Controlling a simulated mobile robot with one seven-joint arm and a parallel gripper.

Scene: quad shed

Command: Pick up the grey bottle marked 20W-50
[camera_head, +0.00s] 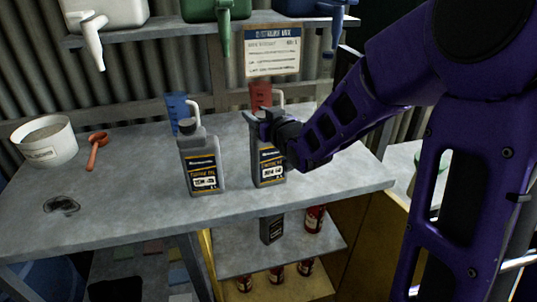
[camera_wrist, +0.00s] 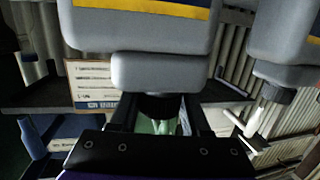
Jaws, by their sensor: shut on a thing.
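Two grey bottles with dark caps and dark labels are at the bench. My gripper (camera_head: 262,122) is shut on the cap of the right grey bottle (camera_head: 268,165), from above and to the right. In the wrist view the gripper (camera_wrist: 158,115) has the dark cap between its fingers, and the held bottle's grey body (camera_wrist: 140,28) fills the top. The held bottle is upright, its base at or very near the bench top. The left grey bottle (camera_head: 200,165) stands apart beside it; it also shows in the wrist view (camera_wrist: 285,40). The grade print is too small to read surely.
A shelf with spouted containers (camera_head: 215,10) hangs above. A dark bottle (camera_head: 271,229) stands on the lower shelf.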

